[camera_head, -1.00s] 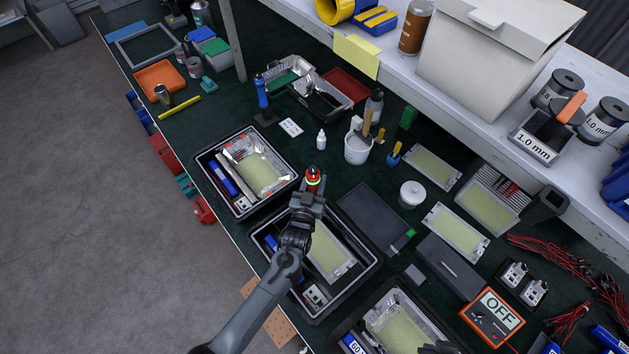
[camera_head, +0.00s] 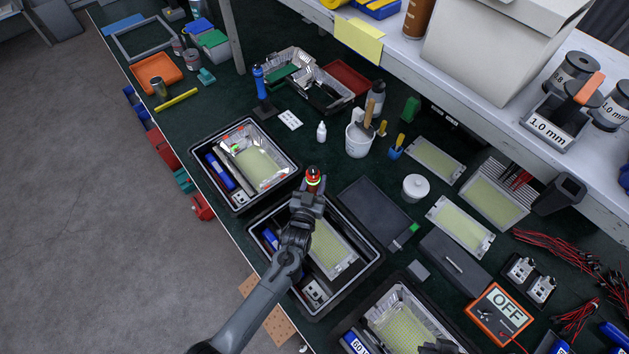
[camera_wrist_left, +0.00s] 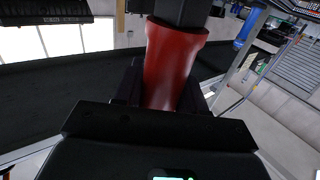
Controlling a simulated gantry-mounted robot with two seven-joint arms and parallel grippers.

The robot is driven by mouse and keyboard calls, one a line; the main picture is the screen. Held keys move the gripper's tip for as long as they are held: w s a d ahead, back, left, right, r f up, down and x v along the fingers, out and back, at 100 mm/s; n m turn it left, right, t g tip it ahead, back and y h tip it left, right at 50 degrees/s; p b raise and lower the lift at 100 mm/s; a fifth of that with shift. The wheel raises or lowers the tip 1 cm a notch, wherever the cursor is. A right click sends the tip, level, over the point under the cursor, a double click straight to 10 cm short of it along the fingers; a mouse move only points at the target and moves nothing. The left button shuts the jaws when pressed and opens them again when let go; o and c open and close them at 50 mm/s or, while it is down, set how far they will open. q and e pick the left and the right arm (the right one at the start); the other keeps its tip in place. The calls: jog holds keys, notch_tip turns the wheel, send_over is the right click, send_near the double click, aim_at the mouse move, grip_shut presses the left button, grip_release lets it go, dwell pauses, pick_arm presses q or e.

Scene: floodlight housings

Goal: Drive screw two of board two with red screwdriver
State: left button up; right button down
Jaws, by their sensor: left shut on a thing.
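My left gripper (camera_head: 308,196) is shut on the red screwdriver (camera_head: 313,174). The screwdriver's red handle stands up out of the jaws, and its shaft and tip are hidden. In the left wrist view the red handle (camera_wrist_left: 172,62) fills the middle, between the dark jaws. The gripper is above the upper end of the middle housing tray (camera_head: 372,262). A yellowish LED board (camera_head: 333,246) shows in that tray, partly covered by my left arm. Its screws cannot be made out. A dark part at the bottom edge may be my right gripper (camera_head: 441,347); its jaws cannot be seen.
A second tray (camera_head: 208,193) with a housing stands up-left, and a third (camera_head: 352,318) at lower right. A blue screwdriver (camera_head: 260,83) stands in a holder. A white cup of tools (camera_head: 358,140) and a dark flat box (camera_head: 370,210) are to the right.

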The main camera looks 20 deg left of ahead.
pick_arm(q)
jog(key=shift+f+b, duration=0.45)
jog(key=shift+f, duration=0.25)
jog(key=shift+f+b, duration=0.55)
jog(key=shift+f, duration=0.15)
dwell(1.2)
jog(key=shift+f, duration=0.1)
dwell(0.5)
jog(key=shift+f, duration=0.3)
dwell(0.5)
jog(key=shift+f, duration=0.15)
dwell(1.0)
jog(key=shift+r, duration=0.2)
